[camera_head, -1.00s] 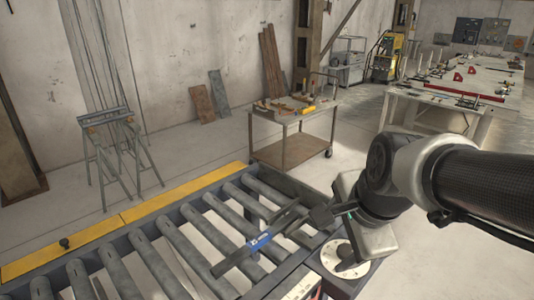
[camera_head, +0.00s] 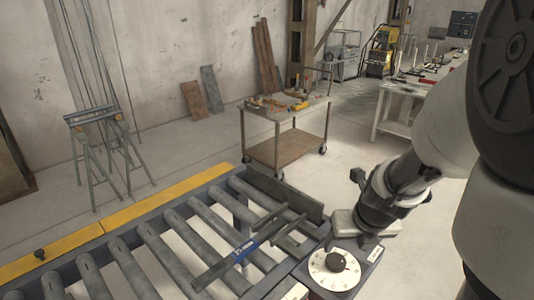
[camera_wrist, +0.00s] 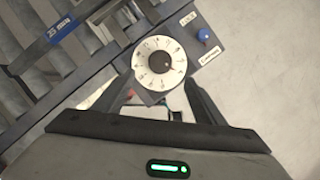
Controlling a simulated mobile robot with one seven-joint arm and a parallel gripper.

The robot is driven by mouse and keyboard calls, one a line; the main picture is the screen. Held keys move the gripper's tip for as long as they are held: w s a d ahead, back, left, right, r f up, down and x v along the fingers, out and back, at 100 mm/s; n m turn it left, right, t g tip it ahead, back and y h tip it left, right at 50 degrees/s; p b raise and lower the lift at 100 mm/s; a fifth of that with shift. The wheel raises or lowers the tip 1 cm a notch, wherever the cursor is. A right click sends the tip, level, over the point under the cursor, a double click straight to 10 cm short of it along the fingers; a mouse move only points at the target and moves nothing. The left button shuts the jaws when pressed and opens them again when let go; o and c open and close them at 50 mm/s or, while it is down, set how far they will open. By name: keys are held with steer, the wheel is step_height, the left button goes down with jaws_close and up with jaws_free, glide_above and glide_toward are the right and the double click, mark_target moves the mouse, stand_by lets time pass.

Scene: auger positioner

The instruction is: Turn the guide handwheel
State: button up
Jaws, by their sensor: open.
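The guide handwheel appears to be the dark round knob (camera_head: 337,262) at the centre of a white numbered dial (camera_head: 318,275), on a grey panel at the conveyor's near right corner. In the wrist view the knob (camera_wrist: 160,62) and dial show whole, just beyond my fingertips. My gripper (camera_wrist: 160,80) is open, with one finger at each side of the dial's lower part in that view. Nothing shows between the fingers at the knob, and the gap in depth is hard to tell. In the head view my fingers cannot be made out.
A blue button (camera_wrist: 204,35), a red button (camera_wrist: 131,93) and small labels sit on the panel by the dial. A tool cart (camera_head: 285,150) stands behind. The floor right of the panel is clear.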

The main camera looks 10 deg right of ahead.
mark_target(336, 261)
steer(key=b+x, duration=0.7)
steer(key=x, duration=0.3)
steer(key=shift+w+f, duration=0.1)
steer(key=shift+f, duration=0.3)
steer(key=shift+w+f+b, duration=0.35)
steer(key=shift+f+b, duration=0.15)
steer(key=shift+b, duration=0.05)
steer(key=c, duration=1)
